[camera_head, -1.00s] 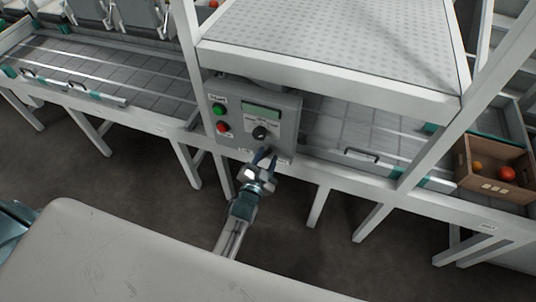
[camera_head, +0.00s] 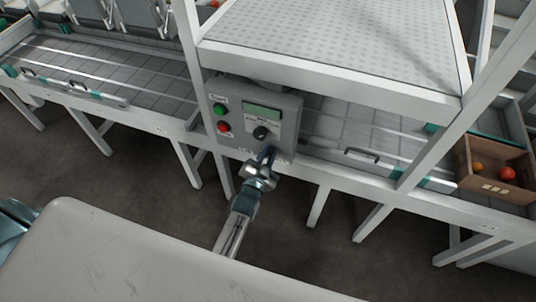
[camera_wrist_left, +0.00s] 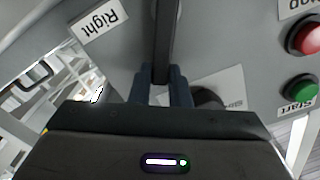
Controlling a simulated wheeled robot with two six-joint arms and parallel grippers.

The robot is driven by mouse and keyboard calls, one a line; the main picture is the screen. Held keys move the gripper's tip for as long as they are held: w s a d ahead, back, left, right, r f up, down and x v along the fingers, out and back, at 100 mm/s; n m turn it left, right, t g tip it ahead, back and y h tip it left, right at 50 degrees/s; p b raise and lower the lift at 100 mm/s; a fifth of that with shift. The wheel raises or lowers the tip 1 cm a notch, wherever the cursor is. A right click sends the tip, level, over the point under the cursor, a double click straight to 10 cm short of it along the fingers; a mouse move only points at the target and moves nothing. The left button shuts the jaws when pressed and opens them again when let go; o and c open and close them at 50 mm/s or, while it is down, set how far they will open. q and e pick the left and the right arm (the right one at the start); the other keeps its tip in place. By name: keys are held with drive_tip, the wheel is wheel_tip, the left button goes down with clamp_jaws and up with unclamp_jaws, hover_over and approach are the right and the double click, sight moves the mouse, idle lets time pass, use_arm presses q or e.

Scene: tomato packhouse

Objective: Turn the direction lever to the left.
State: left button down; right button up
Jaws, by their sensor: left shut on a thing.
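The grey control box (camera_head: 285,105) hangs on the frame of the conveyor. My left gripper (camera_head: 268,155) is at its lower edge, with the arm coming up from below. The direction lever (camera_wrist_left: 164,45) shows in the left wrist view as a dark bar between the two blue fingers of my left gripper (camera_wrist_left: 165,90). The gripper is shut on it. In the head view the gripper mostly hides the lever. The "Right" label (camera_wrist_left: 98,24) is to the left of the lever in the wrist view. My right gripper is not in view.
The box also carries a green start button (camera_head: 219,109), a red stop button (camera_head: 223,127), a small display (camera_head: 262,112) and a black knob (camera_head: 260,133). A crate (camera_head: 464,165) with tomatoes stands at the right. White legs stand below the conveyor; floor between them is clear.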

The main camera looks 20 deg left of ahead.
sight(253, 141)
use_arm(q)
drive_tip(key=shift+a+r+n+p, duration=0.45)
drive_tip(key=shift+a+n+p, duration=0.1)
drive_tip(key=shift+n+p, duration=0.5)
drive_tip(key=shift+a+r+n+p, duration=0.15)
drive_tip(key=shift+a+n+p, duration=0.3)
drive_tip(key=shift+n+p, duration=0.3)
drive_tip(key=shift+w+a+f+n+p, duration=0.15)
drive_tip(key=shift+a+n+p, duration=0.45)
drive_tip(key=shift+n, duration=0.9)
drive_tip(key=shift+s+a+f+n+p, duration=0.1)
drive_tip(key=shift+a+f+n+p, duration=0.15)
drive_tip(key=shift+a+n, duration=0.95)
drive_tip(key=shift+w+a+f+n+p, duration=0.1)
drive_tip(key=shift+a+f+n+p, duration=0.25)
drive_tip(key=shift+n, duration=1.45)
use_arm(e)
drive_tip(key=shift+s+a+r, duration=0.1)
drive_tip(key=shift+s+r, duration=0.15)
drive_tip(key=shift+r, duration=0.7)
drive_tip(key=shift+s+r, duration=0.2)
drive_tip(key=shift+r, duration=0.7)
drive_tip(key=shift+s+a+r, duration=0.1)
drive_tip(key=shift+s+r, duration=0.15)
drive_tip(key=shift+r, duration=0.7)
use_arm(q)
drive_tip(key=shift+a+r, duration=0.1)
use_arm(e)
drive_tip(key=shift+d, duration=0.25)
